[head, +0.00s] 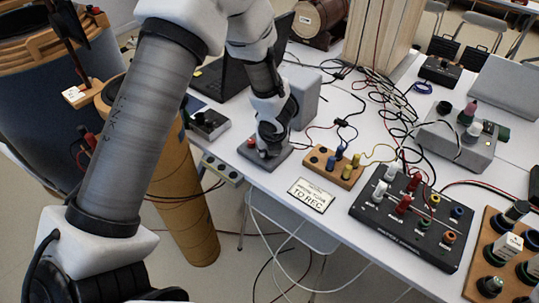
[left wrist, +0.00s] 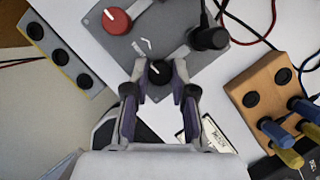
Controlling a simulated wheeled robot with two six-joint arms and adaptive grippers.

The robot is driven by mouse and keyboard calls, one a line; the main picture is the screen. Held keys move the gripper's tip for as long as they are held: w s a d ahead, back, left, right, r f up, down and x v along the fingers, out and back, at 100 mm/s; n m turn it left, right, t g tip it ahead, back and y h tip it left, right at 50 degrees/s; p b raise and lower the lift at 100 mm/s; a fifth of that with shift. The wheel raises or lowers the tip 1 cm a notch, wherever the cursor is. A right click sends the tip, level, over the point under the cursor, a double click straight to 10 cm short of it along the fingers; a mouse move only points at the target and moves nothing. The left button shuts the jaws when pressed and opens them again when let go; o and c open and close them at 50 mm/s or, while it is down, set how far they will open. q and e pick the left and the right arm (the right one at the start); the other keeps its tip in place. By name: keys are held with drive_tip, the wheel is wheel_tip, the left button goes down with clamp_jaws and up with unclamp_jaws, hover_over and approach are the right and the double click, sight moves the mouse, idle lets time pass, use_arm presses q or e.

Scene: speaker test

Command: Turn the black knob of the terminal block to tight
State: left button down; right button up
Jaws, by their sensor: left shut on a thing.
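The terminal block is a grey plate (head: 283,157) near the table's front edge; it also shows in the left wrist view (left wrist: 165,22). It carries a red knob (left wrist: 115,20) with a white pointer line, and a black plug or post (left wrist: 208,38) with a cable. The black knob (left wrist: 160,68), with a pale mark on top, is at the plate's near edge. My left gripper (left wrist: 159,74) points down over it, one finger on each side, shut on the knob. In the head view my left gripper (head: 270,140) hides the knob. My right gripper is not in view.
A wooden block (head: 345,177) with blue and yellow plugs stands to the right. A card (head: 311,195) lies in front. A black panel (head: 430,245) and tangled cables fill the right side. A small box with black sockets (head: 222,168) is to the left.

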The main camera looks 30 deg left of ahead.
use_arm(q)
drive_tip(key=shift+f+m+b, duration=0.1)
drive_tip(key=shift+m+b, duration=0.2)
drive_tip(key=shift+m, duration=0.1)
drive_tip(key=c, duration=1)
unclamp_jaws()
drive_tip(key=shift+o, duration=0.2)
drive_tip(key=v, duration=1.2)
drive_tip(key=shift+a, duration=0.2)
